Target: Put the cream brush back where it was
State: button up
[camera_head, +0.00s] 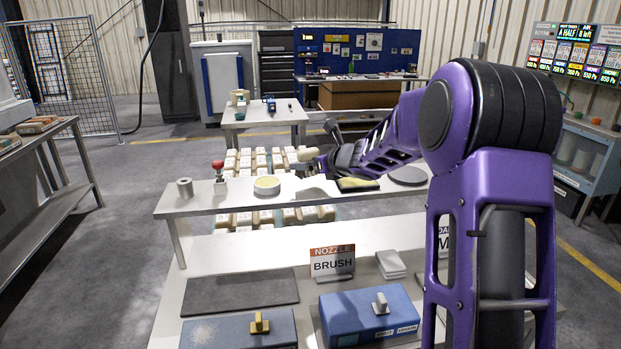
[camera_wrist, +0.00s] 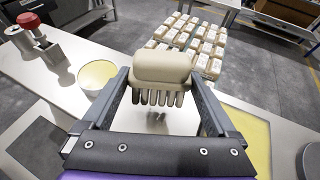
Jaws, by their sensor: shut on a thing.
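My gripper (camera_head: 312,163) is shut on the cream brush (camera_wrist: 161,69), seen in the wrist view between the two dark fingers (camera_wrist: 160,82). The brush has a rounded cream block and several stubby bristle tufts on the near side. In the head view the cream brush (camera_head: 307,154) shows small at the end of my arm, over the raised white shelf (camera_head: 215,203). It seems held above the shelf; the exact gap cannot be told. A round tin with a pale yellow top (camera_head: 267,185) stands left of my gripper. A yellow pad (camera_head: 357,184) lies to the right.
A red-knobbed stamp (camera_head: 219,175) and a grey roll (camera_head: 185,188) stand on the shelf's left. A dark disc (camera_head: 408,175) lies at its right. A NOZZLE BRUSH sign (camera_head: 332,262), a dark mat (camera_head: 240,291) and blue boxes are below. Pallet sacks (camera_wrist: 205,37) lie behind.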

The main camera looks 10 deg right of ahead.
aim_at(313, 174)
jog(key=shift+f, duration=1.5)
jog(key=shift+b, duration=0.3)
jog(key=shift+f, duration=0.15)
jog(key=o, duration=1.1)
jog(key=shift+r, duration=0.2)
jog(key=v, duration=1.2)
